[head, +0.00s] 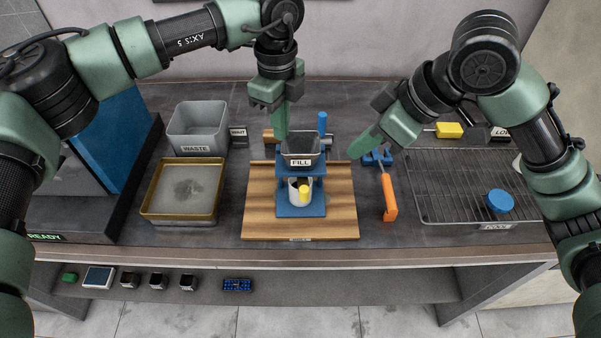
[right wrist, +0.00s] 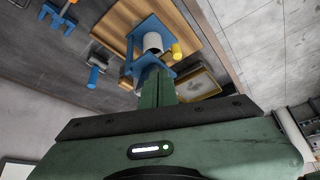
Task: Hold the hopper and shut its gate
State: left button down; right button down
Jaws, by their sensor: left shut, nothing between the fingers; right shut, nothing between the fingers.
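The grey hopper (head: 300,153), labelled FILL, sits upright in a blue stand (head: 290,209) on a wooden board. A pale cup (head: 293,188) stands below it, with a yellow knob (head: 304,193) in front; I cannot tell whether the gate is open. My left gripper (head: 281,135) points down at the hopper's back left rim, shut and empty; whether it touches is unclear. My right gripper (head: 354,154) is shut and empty, right of the hopper and apart from it. In the right wrist view its fingers (right wrist: 158,82) point towards the blue stand (right wrist: 149,62) and yellow knob (right wrist: 176,51).
The grey WASTE bin (head: 197,130) and a gold-rimmed tray (head: 150,206) stand left of the wooden board (head: 336,215). An orange-handled tool (head: 388,195) lies right of it. Further right are a wire rack (head: 440,190) with a blue lid (head: 500,201) and a yellow block (head: 449,130).

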pick_arm(q)
jog(key=shift+s+f, duration=0.1)
jog(key=shift+f, duration=0.1)
pick_arm(e)
jog(key=shift+v, duration=1.1)
pick_arm(q)
jog(key=shift+r, duration=0.15)
